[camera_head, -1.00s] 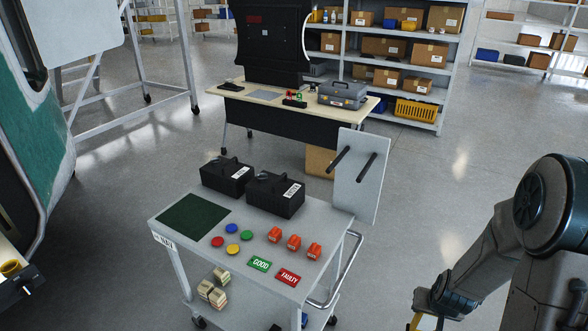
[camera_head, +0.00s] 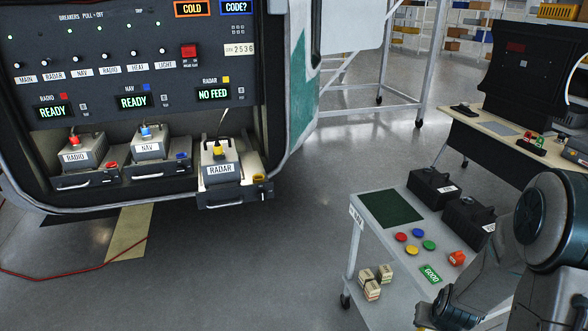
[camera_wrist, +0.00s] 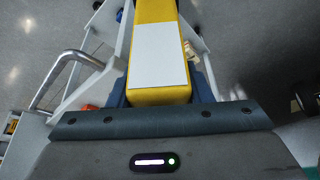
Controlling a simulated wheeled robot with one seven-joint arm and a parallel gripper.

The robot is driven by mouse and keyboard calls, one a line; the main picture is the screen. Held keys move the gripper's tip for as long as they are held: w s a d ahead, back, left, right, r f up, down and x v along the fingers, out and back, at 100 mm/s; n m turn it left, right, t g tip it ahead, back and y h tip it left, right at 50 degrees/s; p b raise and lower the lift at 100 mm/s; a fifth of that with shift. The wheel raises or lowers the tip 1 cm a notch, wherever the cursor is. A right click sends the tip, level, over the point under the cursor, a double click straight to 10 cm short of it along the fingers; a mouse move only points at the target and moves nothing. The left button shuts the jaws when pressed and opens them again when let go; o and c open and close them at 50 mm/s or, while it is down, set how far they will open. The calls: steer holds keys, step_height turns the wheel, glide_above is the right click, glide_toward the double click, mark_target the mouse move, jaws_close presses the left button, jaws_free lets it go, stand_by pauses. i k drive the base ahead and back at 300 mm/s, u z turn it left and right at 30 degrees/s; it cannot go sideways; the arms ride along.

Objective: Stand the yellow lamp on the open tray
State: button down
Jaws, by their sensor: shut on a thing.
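My gripper (camera_wrist: 160,92) is shut on the yellow lamp (camera_wrist: 155,12), a yellow block-like body with a white face in the wrist view. The lamp's far end is cut off by the top edge. The pulled-out RADAR tray (camera_head: 238,196) is in the left of the head view. It holds the grey RADAR box (camera_head: 220,171) with a yellow plug on top, and a small yellow round piece (camera_head: 259,178) on its right. The lamp is well away from this tray.
The NAV tray (camera_head: 150,172) and RADIO tray (camera_head: 90,182) sit left of the RADAR tray, under the panel (camera_head: 130,50). A white cart (camera_head: 385,258) with discs, black boxes and labels stands between my arm and the panel. Grey floor (camera_head: 270,260) is clear before the panel.

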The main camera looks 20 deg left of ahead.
mark_target(252, 164)
steer(key=u, duration=1.2)
steer(key=i, duration=0.9)
